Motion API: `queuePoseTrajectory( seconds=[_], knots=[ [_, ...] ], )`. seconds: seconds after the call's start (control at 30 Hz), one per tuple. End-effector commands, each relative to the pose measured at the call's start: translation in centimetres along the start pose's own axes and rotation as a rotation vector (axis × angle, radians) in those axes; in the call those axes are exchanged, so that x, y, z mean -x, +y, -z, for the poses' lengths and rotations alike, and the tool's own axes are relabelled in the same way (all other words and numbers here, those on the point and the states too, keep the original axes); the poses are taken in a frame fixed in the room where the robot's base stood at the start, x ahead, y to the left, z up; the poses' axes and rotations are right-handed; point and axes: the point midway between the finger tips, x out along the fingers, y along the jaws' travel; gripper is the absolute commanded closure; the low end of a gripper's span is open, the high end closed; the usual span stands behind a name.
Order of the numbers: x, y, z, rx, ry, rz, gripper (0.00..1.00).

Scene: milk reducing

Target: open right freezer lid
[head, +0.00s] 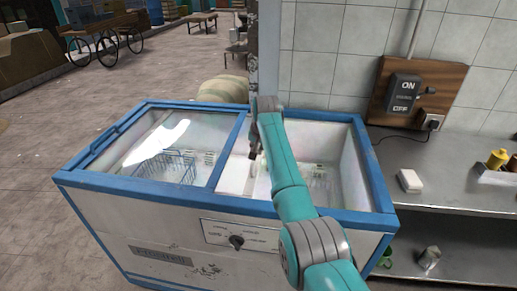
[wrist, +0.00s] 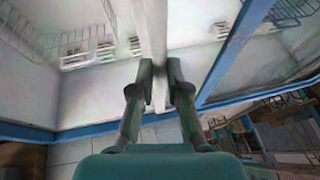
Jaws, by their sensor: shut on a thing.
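The chest freezer (head: 300,207) is white with a blue rim. A blue-framed glass lid (head: 180,145) covers its left half. The right half (head: 345,165) looks uncovered, with the white inside and wire baskets in plain sight. My gripper (head: 253,150) is at the middle of the freezer, just right of the blue lid bar. In the wrist view my gripper (wrist: 160,88) is shut on a white bar (wrist: 153,35) that runs away between the fingers. I cannot tell for sure whether this bar is the right lid's edge. Blue-framed glass (wrist: 265,50) shows to its right.
A wall switch on a wooden board (head: 415,92) hangs behind the freezer's right end. A steel counter (head: 450,180) with a white box (head: 410,181) stands close on the right. Tiled floor (head: 40,170) lies open on the left, with a cart (head: 105,38) farther back.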

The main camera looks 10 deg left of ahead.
Motion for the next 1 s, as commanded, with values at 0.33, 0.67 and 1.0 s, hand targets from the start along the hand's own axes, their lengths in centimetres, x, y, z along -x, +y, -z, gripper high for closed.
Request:
queuePoseTrajectory(
  seconds=[0.33,0.67,1.0],
  knots=[
    [0.0,0.0,0.0,0.0,0.0,0.0,0.6],
    [1.1,0.0,0.1,0.0,0.002,0.001,0.6],
    [7.0,0.0,0.1,0.001,0.003,0.002,0.6]
  ],
)
